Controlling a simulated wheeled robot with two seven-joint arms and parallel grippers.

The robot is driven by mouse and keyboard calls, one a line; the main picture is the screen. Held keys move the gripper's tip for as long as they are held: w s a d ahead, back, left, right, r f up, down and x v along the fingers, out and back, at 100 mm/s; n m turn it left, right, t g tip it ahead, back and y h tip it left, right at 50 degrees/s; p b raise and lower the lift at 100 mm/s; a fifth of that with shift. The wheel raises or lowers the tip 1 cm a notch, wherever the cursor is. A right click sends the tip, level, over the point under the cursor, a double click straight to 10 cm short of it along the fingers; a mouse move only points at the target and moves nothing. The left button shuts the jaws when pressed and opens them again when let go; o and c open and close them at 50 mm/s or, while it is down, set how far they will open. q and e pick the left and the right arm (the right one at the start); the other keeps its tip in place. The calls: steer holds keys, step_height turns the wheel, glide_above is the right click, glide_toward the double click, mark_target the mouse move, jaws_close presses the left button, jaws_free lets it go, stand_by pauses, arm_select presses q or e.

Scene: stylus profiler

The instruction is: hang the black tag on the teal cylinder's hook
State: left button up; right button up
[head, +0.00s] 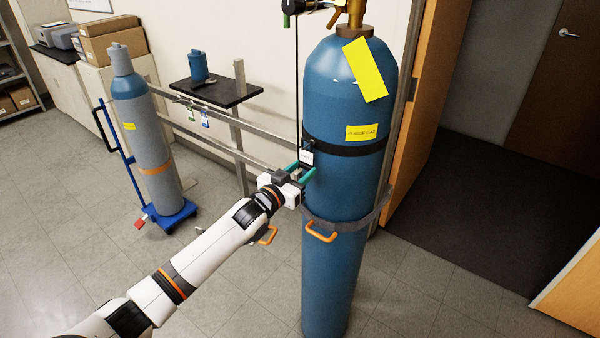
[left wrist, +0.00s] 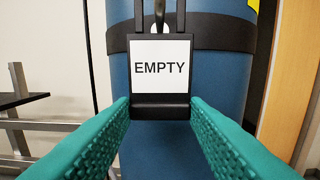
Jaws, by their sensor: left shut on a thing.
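The black tag (left wrist: 160,99) has a white face reading "EMPTY" and two dark uprights at its top. My left gripper (left wrist: 159,103) is shut on the tag's lower part, its teal fingers on either side. In the head view the tag (head: 306,158) is upright against the front left of the large teal-blue cylinder (head: 345,185), just below its black band (left wrist: 215,33). A small pale hook-like part (left wrist: 158,10) shows between the uprights. I cannot tell whether the tag's loop is around it or in front of it. My right gripper is not in view.
A grey clamp with an orange handle (head: 321,236) rings the cylinder below my gripper. A rail with small tags (head: 205,118) runs behind at left. A black shelf (head: 217,91) and a smaller cylinder on a blue cart (head: 170,217) stand farther left. The floor in front is clear.

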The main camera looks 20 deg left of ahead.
arm_select(q)
steer(key=shift+f+b, duration=0.3)
steer(key=shift+f, duration=0.2)
steer(key=o, duration=1.4)
steer(key=shift+s, duration=0.1)
steer(key=shift+c, duration=0.6)
steer(key=p+v, duration=0.4)
steer(key=v, duration=0.4)
steer(key=shift+p, duration=0.3)
